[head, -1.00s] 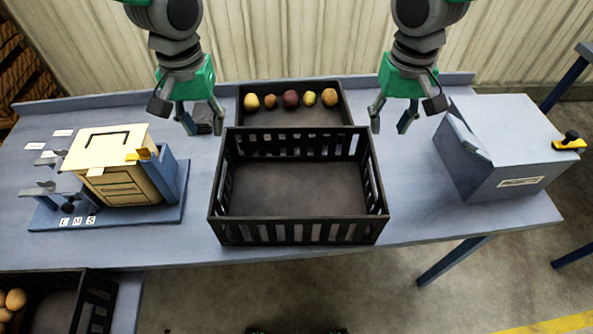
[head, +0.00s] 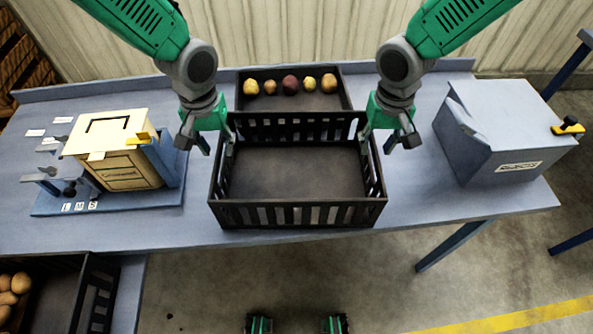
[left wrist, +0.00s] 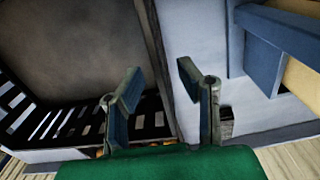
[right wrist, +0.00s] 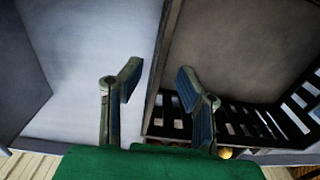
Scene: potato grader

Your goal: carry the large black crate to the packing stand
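The large black crate (head: 298,213) stands empty on the blue-grey table, with slotted walls. My left gripper (head: 214,146) is at the crate's left wall, one finger inside and one outside. In the left wrist view (left wrist: 158,88) its fingers are apart with the wall's rim between them. My right gripper (head: 379,144) is at the right wall in the same way. In the right wrist view (right wrist: 157,88) its fingers are also apart around the rim. I see no clear contact with either wall. I cannot tell which surface is the packing stand.
A shallow black tray (head: 345,92) with several potatoes lies behind the crate. A wooden box (head: 112,150) on a blue base is at left, a grey bin (head: 500,130) at right. At lower left another black crate (head: 95,300) holds potatoes.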

